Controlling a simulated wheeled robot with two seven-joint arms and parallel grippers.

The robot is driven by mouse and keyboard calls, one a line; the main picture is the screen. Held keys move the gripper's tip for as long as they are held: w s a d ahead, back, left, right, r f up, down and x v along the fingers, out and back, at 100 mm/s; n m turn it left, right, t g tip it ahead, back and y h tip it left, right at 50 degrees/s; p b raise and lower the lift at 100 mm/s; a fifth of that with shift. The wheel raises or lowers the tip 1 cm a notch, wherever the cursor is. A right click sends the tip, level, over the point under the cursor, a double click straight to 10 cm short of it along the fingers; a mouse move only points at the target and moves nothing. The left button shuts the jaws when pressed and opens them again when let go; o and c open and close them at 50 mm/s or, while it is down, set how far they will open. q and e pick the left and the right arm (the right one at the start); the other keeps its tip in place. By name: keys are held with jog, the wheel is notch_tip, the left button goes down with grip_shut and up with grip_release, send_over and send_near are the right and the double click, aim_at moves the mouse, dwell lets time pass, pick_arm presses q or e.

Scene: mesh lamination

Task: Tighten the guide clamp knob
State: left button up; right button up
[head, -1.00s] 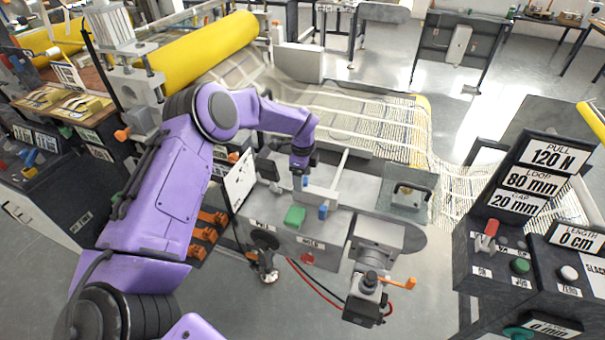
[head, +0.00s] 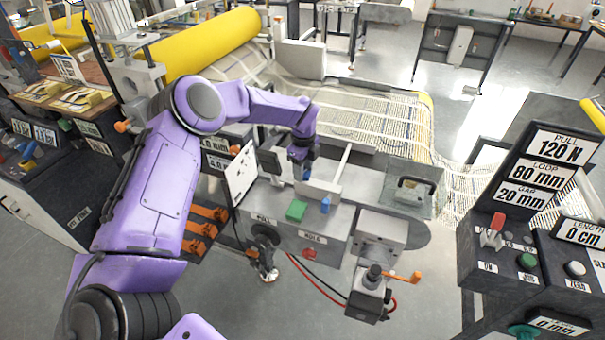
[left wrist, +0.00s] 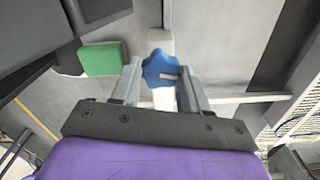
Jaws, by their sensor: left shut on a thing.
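My left gripper (head: 304,166) is over the grey machine bed, near the middle of the head view, pointing down. In the left wrist view its two grey fingers (left wrist: 160,88) stand on either side of a blue lobed guide clamp knob (left wrist: 160,69). The gripper is shut on this knob, which has a pale mark on its face. In the head view the gripper mostly hides the held knob. A pale guide bar (head: 343,165) runs beside the gripper. My right gripper is not in view.
A grey unit with an orange handle (head: 402,277) projects at the front. A control console (head: 500,255) stands at right.

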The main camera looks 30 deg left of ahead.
pick_arm(q)
jog(key=m+b, duration=0.1)
jog(key=f+m+b, duration=0.1)
jog(key=m, duration=0.1)
jog(key=shift+s+d, duration=0.15)
jog(key=m+b, duration=0.2)
jog(key=m, duration=0.1)
jog(key=shift+r+m, duration=0.1)
jog(key=shift+m, duration=0.2)
jog(key=m+b, duration=0.1)
jog(key=m, duration=0.2)
jog(key=shift+r+m, duration=0.1)
jog(key=shift+m, duration=2.7)
jog(key=o, duration=1.1)
jog(key=shift+c, duration=0.2)
jog(key=shift+r, duration=0.1)
jog(key=shift+r, duration=0.1)
